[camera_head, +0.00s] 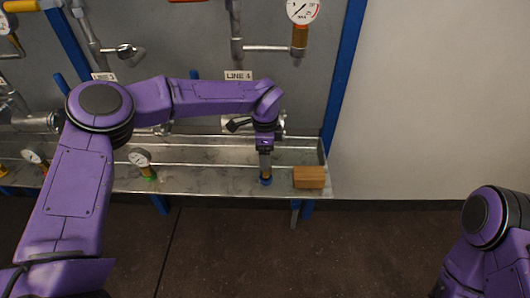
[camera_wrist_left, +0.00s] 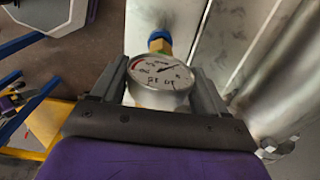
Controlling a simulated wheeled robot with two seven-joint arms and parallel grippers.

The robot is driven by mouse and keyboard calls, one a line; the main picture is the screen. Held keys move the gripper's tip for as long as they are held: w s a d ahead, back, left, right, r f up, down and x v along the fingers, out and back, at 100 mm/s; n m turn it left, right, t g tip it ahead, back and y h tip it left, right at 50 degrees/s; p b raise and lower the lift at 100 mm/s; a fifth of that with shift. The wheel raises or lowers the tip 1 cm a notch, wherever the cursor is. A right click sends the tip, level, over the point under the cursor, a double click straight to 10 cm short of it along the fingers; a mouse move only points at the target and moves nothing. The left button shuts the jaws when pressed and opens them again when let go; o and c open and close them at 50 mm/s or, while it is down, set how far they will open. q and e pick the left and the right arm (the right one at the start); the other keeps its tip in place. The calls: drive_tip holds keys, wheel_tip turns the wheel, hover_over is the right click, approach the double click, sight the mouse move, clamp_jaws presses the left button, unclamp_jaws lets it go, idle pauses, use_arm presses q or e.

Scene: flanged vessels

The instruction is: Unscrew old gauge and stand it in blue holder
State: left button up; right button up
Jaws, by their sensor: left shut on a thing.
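My left gripper (camera_head: 265,165) points down over the front edge of the metal tray, below the LINE 4 label. In the left wrist view my left gripper (camera_wrist_left: 162,82) is shut on a gauge (camera_wrist_left: 160,74) with a round white dial. The gauge's brass fitting (camera_wrist_left: 159,46) meets the blue holder (camera_wrist_left: 160,36) beyond it; I cannot tell whether it is fully seated. In the head view the blue holder (camera_head: 266,181) shows right under the gripper, and the gripper mostly hides the held gauge. My right gripper is out of view; only part of the right arm shows.
Another gauge (camera_head: 302,10) with an orange and brass stem is on the pipe above right. A wooden block (camera_head: 309,177) sits on the tray (camera_head: 205,186) just right of the blue holder. A gauge (camera_head: 140,158) stands in a green holder (camera_head: 150,178) to the left.

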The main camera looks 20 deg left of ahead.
use_arm(q)
drive_tip(key=shift+f+b, duration=0.7)
drive_tip(key=shift+f, duration=0.3)
drive_tip(key=o, duration=1.3)
